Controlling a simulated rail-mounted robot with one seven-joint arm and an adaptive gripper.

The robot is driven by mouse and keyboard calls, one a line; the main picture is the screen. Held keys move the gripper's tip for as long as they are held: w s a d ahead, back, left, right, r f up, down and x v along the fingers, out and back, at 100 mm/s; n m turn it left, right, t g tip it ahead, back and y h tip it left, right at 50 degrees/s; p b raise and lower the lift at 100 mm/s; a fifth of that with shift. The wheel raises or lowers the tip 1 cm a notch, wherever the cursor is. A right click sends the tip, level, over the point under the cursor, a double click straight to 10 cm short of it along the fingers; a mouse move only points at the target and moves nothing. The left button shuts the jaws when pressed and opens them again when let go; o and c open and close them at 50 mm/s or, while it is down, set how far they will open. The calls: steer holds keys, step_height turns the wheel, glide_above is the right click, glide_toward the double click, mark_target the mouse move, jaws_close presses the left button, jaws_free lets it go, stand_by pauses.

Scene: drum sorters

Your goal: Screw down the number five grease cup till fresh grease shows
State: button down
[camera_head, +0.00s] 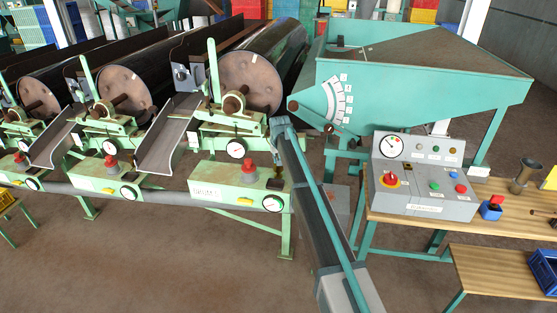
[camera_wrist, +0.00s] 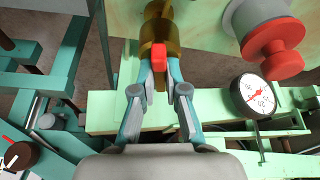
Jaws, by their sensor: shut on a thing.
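In the wrist view, a brass grease cup (camera_wrist: 156,28) stands at the top middle, with a small red piece (camera_wrist: 158,57) in front of its lower end. My gripper (camera_wrist: 159,72) reaches up to it from below, its two teal fingers shut on the brass cup's lower part. No number is readable on the cup, and no grease is visible. In the head view my arm (camera_head: 305,190) stretches to the front of the right-hand drum's green frame (camera_head: 225,185), and my gripper cannot be made out there.
Beside the cup are a red knob (camera_wrist: 274,50) on a grey base and a white dial gauge (camera_wrist: 257,95). In the head view, a teal hopper (camera_head: 420,70) and a grey control box (camera_head: 425,180) on a wooden bench (camera_head: 480,222) stand right of my arm.

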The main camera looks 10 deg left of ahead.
stand_by(0.3)
steer(key=c, duration=1.2)
jaws_free()
steer(key=shift+r, duration=0.15)
steer(key=v, duration=1.1)
steer(key=shift+s+r, duration=0.15)
steer(key=shift+r, duration=0.2)
